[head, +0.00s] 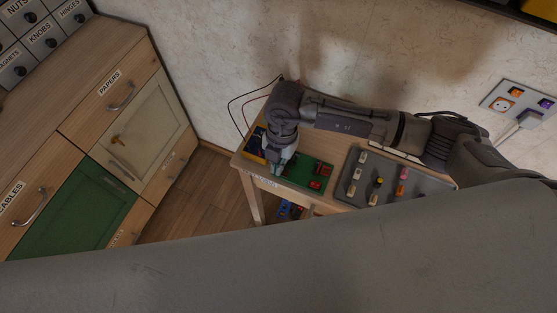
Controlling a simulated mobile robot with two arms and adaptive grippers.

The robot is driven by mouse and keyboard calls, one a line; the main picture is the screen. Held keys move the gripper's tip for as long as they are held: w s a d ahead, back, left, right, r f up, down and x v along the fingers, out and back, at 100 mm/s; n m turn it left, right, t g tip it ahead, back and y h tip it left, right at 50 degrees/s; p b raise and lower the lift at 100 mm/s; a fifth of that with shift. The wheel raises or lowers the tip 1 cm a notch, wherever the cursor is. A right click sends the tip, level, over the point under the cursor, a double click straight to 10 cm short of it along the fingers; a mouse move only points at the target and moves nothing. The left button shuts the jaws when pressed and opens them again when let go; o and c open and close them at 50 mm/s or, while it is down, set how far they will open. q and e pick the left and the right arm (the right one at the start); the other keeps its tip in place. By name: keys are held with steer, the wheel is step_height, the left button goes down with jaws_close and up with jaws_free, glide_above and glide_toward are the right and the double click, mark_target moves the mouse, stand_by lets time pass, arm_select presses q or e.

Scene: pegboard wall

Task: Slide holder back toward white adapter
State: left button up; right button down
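My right gripper (277,165) points down over the left part of a small wooden table (322,204), at the left end of a green board (303,179). Its fingers are small and dark here, so I cannot tell whether they are open or shut, or on what. A white adapter (527,119) sits in the wall socket plate (510,101) at the right, with a cable leading down and left. I cannot make out which thing is the holder; it may be hidden by my gripper. My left gripper is not in view.
A grey tray (413,187) with several small coloured pieces lies on the table's right part. A blue and yellow item (256,145) is at its left corner. Wooden cabinets (107,75) stand at left. Floor (215,188) between cabinets and table is clear.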

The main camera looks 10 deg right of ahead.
steer(key=shift+f, duration=0.15)
steer(key=shift+w+d+f, duration=0.1)
steer(key=shift+w+d, duration=0.1)
steer(key=shift+d, duration=0.05)
steer(key=w+d+b, duration=0.2)
steer(key=w, duration=0.1)
steer(key=w+d+b, duration=0.2)
steer(key=w+d, duration=0.1)
steer(key=w, duration=0.1)
steer(key=w+d+b, duration=0.2)
steer(key=w+d, duration=0.1)
steer(key=w, duration=0.1)
steer(key=shift+w, duration=0.1)
